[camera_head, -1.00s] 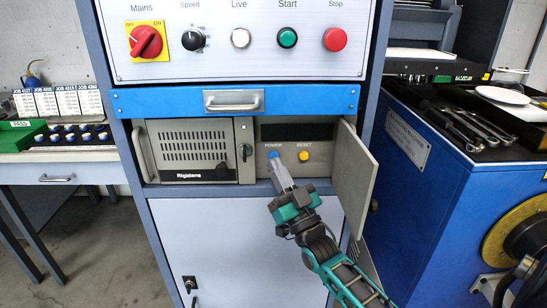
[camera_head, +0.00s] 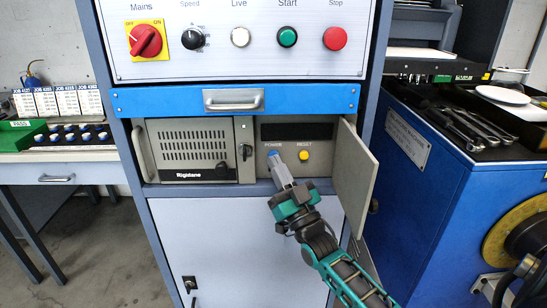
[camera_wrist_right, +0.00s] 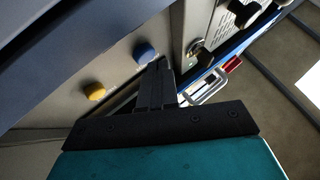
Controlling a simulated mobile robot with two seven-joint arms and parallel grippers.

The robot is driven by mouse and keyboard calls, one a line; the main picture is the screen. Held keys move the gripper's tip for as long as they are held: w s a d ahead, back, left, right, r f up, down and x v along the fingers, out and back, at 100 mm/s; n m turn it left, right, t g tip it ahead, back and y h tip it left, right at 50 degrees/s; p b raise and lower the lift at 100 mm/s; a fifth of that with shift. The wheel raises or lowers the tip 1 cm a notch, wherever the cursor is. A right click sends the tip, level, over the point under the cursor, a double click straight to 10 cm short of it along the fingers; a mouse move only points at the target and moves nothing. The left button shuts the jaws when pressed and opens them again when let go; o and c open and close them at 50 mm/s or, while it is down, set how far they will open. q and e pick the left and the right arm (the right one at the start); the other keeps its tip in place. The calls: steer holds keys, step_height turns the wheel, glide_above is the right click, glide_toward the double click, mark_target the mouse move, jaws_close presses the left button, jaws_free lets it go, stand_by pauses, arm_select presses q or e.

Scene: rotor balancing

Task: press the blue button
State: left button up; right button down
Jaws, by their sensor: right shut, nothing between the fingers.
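The blue button (camera_head: 272,154) is a small round cap under the POWER label on the grey panel, left of the yellow RESET button (camera_head: 304,156). In the right wrist view the blue button (camera_wrist_right: 146,52) stands out from the panel, just left of the fingertips. My right gripper (camera_head: 276,164) is shut and empty. Its grey fingers point up at the blue button and overlap its lower edge in the head view. In the wrist view the fingertips (camera_wrist_right: 160,66) are very close to the button; I cannot tell whether they touch. My left gripper is not in view.
An open grey door (camera_head: 355,180) stands just right of the panel. A drawer handle (camera_head: 233,100) sticks out above. The Rigidane unit (camera_head: 190,150) is to the left. Start (camera_head: 287,37) and Stop (camera_head: 335,39) buttons are higher up.

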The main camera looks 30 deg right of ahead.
steer(key=shift+w+d, duration=0.2)
steer(key=shift+w, duration=0.15)
stand_by(0.6)
steer(key=shift+s, duration=0.1)
steer(key=shift+s+a+p, duration=0.4)
steer(key=shift+s+a, duration=0.05)
steer(key=shift+s, duration=0.15)
steer(key=s+a+p, duration=0.1)
steer(key=s, duration=0.2)
steer(key=s+a+p, duration=0.1)
steer(key=shift+s+a+p, duration=0.15)
steer(key=shift+a+p, duration=0.15)
stand_by(0.8)
